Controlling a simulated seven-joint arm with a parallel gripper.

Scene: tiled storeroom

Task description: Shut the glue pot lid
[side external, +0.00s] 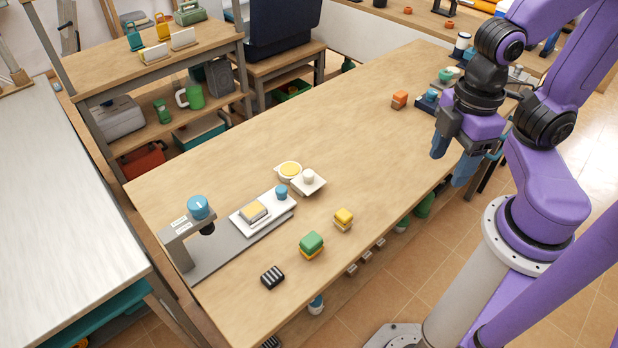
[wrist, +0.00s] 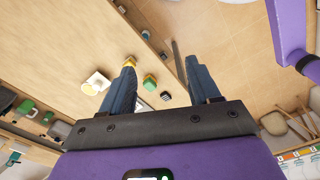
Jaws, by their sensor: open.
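The glue pot (side external: 289,170) is a small round white pot with yellow inside, standing near the middle of the wooden bench. Its white square lid (side external: 309,185) with a round knob lies at the pot's right side, off the opening, so the yellow shows. Whether a hinge joins them is too small to tell. In the wrist view the lid (wrist: 101,80) and the yellow pot (wrist: 88,89) show left of the fingers.
A grey stand with a blue knob (side external: 198,207) and a white plate holding a yellow-topped block lie left of the pot. Bench between pot and orange block (side external: 400,99) is clear.

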